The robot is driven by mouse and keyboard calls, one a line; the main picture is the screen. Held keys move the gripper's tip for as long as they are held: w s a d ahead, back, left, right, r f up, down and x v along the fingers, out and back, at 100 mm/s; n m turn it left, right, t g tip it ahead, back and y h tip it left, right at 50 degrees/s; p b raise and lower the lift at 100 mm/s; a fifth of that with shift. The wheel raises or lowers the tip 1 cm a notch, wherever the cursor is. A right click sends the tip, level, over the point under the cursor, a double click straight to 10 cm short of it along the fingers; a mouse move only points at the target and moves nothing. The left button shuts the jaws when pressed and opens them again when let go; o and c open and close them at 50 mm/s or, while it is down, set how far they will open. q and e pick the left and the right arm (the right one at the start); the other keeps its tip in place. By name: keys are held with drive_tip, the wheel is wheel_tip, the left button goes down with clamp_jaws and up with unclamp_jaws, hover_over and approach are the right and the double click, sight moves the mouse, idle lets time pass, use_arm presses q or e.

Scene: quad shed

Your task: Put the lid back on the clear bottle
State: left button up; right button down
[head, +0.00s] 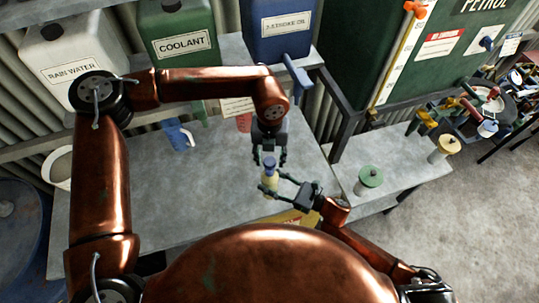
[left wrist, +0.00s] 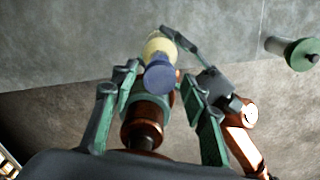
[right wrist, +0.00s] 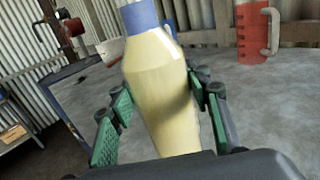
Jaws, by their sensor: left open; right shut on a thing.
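The clear bottle (head: 270,181) with pale yellow contents stands roughly upright in my right gripper (head: 276,190). The blue lid (head: 269,163) is on top of the bottle's neck, with no gap visible in the right wrist view (right wrist: 140,17), where its top is cut off. The right fingers (right wrist: 162,108) are closed around the bottle body (right wrist: 160,75). My left gripper (head: 268,155) comes down from above and is open, its fingers on either side of the lid and apart from it. The left wrist view looks down on the lid (left wrist: 160,78).
A grey bench (head: 225,200) lies below, mostly clear in the middle. A blue jug (head: 178,135), a red measuring jug (right wrist: 256,32) and a white bowl (head: 58,168) stand on it. A green-topped container (head: 370,178) and a yellow-topped one (head: 446,147) stand on the right-hand bench.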

use_arm(q)
clamp_jaws()
drive_tip(key=m, duration=0.4)
drive_tip(key=shift+m, duration=0.4)
drive_tip(key=m, duration=0.9)
drive_tip(key=shift+m, duration=0.4)
drive_tip(key=m, duration=0.4)
drive_tip(key=shift+o, duration=0.7)
unclamp_jaws()
